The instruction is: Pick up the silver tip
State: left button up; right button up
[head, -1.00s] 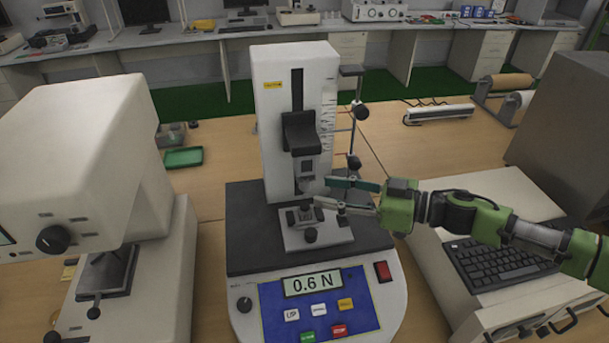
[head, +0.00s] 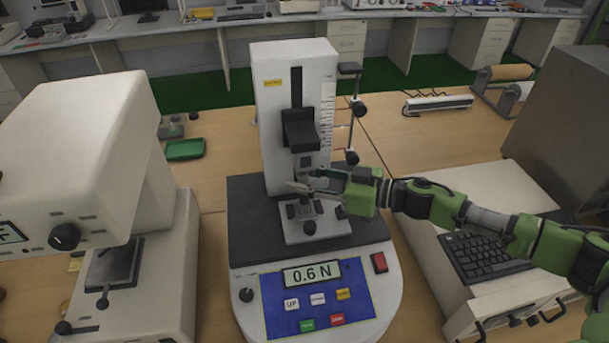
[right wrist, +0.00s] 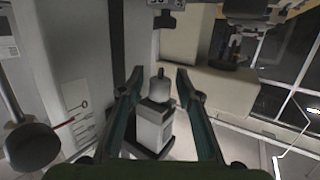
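The silver tip (right wrist: 160,88) shows in the right wrist view as a small grey cylinder with a narrower end, upright against a grey block (right wrist: 153,125). My right gripper (right wrist: 160,78) is open, with one finger on each side of the tip and a visible gap on both sides. In the head view my right gripper (head: 305,183) reaches in from the right, between the test stand's black head (head: 300,130) and its lower silver fixture (head: 314,228). There the fingers largely hide the tip. My left gripper is not in view.
The test stand's white column (head: 270,110) rises just behind the gripper, with a thin rod and knobs (head: 352,108) to its right. Its front panel display (head: 312,277) reads 0.6 N. A large white machine (head: 90,150) stands left; a keyboard (head: 495,262) lies right.

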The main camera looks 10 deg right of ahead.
grip_shut()
jog(key=shift+b, duration=0.5)
jog(key=s+b, duration=0.8)
jog(key=s, duration=1)
jog(key=shift+a+r, duration=0.1)
